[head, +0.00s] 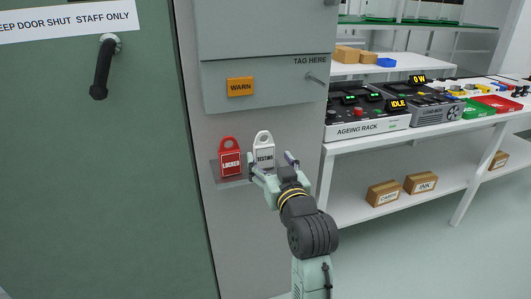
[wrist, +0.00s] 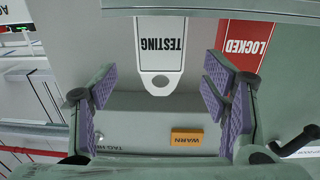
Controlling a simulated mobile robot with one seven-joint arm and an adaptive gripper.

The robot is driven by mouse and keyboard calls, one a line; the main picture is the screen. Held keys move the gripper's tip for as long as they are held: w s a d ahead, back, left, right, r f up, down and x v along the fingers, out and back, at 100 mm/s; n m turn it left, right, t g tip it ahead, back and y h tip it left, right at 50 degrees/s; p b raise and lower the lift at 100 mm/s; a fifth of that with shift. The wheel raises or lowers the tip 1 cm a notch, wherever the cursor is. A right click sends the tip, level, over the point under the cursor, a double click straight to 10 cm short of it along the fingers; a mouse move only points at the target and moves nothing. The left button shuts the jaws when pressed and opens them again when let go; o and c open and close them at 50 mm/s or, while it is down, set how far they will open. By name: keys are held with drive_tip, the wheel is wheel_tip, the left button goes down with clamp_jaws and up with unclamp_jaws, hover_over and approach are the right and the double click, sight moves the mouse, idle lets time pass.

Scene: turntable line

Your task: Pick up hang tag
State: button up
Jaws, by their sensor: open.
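A white hang tag (head: 265,150) marked TESTING stands on a small grey ledge (head: 236,183) on the wall panel. A red hang tag (head: 230,157) marked LOCKED stands to its left on the same ledge. My gripper (head: 273,168) is open in front of the white tag and hides part of its lower body. In the wrist view the picture is upside down: the white tag (wrist: 159,45) lies ahead between my purple-padded fingers (wrist: 157,88), and the red tag (wrist: 245,42) is to the right, partly behind a finger. No contact shows.
Above the tags is a grey box (head: 262,84) with an orange WARN label (head: 240,86) and a small peg marked TAG HERE (head: 316,78). A green door (head: 95,170) is at left. A white bench (head: 335,148) with equipment stands at right.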

sight(265, 150)
drive_tip(key=shift+f+p+x, duration=0.15)
drive_tip(key=shift+p+x, duration=0.25)
drive_tip(key=shift+x, duration=0.95)
drive_tip(key=shift+f+p+x, duration=0.15)
drive_tip(key=shift+p+x, duration=0.25)
drive_tip(key=shift+x, duration=0.95)
drive_tip(key=shift+c, duration=0.5)
drive_tip(key=c, duration=1.2)
drive_tip(key=shift+o, duration=0.2)
drive_tip(key=shift+s+r+b, duration=0.25)
drive_tip(key=shift+r+b, duration=0.05)
drive_tip(key=shift+r, duration=0.25)
wheel_tip(265, 150, up, 6)
drive_tip(key=b+v, duration=1.2)
drive_tip(key=v, duration=0.7)
drive_tip(key=shift+s+d+b, duration=0.15)
drive_tip(key=shift+d+b, duration=0.2)
drive_tip(key=shift+d, duration=0.1)
